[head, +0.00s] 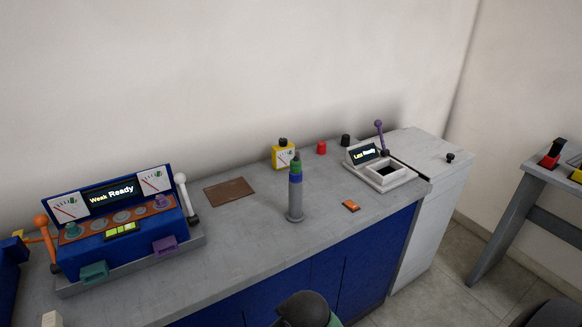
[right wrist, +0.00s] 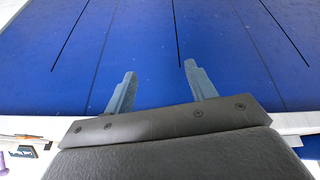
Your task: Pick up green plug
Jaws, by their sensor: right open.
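The green piece looks like the green plug, but I cannot tell for certain. A teal-green block (head: 94,272) also sits at the front of the blue console. My right gripper (right wrist: 159,70) is open and empty in the right wrist view, with blue cabinet fronts behind its fingers. My left gripper is not in view.
The blue console (head: 120,218) stands at the left of the counter (head: 240,262). A brown plate (head: 230,191), yellow meter (head: 283,156), red piece (head: 321,148), orange piece (head: 351,206) and grey lever box (head: 383,176) surround the cylinder. The counter's front centre is fairly clear.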

